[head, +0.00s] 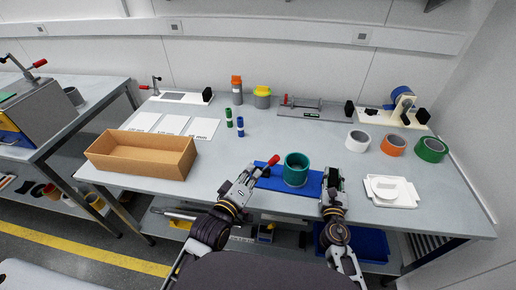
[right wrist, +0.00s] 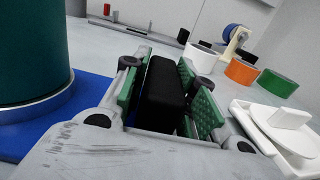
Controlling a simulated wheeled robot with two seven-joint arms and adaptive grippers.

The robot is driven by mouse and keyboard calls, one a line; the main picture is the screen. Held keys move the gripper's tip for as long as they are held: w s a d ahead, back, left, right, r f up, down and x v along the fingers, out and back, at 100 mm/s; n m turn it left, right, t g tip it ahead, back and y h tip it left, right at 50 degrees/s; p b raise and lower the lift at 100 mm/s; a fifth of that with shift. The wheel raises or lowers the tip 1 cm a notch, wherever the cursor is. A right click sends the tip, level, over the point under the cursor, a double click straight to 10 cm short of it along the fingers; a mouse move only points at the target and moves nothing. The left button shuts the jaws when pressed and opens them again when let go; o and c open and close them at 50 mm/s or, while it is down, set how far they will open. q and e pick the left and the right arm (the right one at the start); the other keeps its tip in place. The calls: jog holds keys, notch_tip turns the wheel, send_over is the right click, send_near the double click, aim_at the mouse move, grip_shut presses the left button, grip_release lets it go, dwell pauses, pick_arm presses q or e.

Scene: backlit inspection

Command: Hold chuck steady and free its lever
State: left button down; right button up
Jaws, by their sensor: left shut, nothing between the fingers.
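The chuck is a teal cylinder (head: 296,168) in a metal ring on a blue base plate (head: 270,183), near the table's front edge. Its lever shows a red handle (head: 273,160) at the left, with a dark part below it. My left gripper (head: 254,171) is shut and empty, just left of the lever; whether it touches is unclear. My right gripper (head: 333,176) is at the plate's right end. In the right wrist view its green-padded fingers are on both sides of a black block (right wrist: 164,90) and appear to press on it. The teal cylinder (right wrist: 30,50) stands left there.
A cardboard box (head: 140,168) stands at left. White, orange (head: 393,145) and green tape rolls are at right, with a white fixture (head: 391,190) in front of them. Green and blue small cylinders (head: 240,127) stand mid-table. Other fixtures line the back. The table between is clear.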

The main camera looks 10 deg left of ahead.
jog(key=o, duration=0.4)
jog(key=shift+f, duration=0.1)
jog(key=shift+o, duration=0.2)
jog(key=shift+s, duration=0.15)
jog(key=shift+s+a, duration=0.2)
jog(key=shift+s, duration=3.35)
jog(key=shift+r, duration=0.25)
notch_tip(320, 180, up, 9)
jog(key=p, duration=0.9)
jog(key=shift+r+p, duration=0.45)
jog(key=shift+p, duration=0.15)
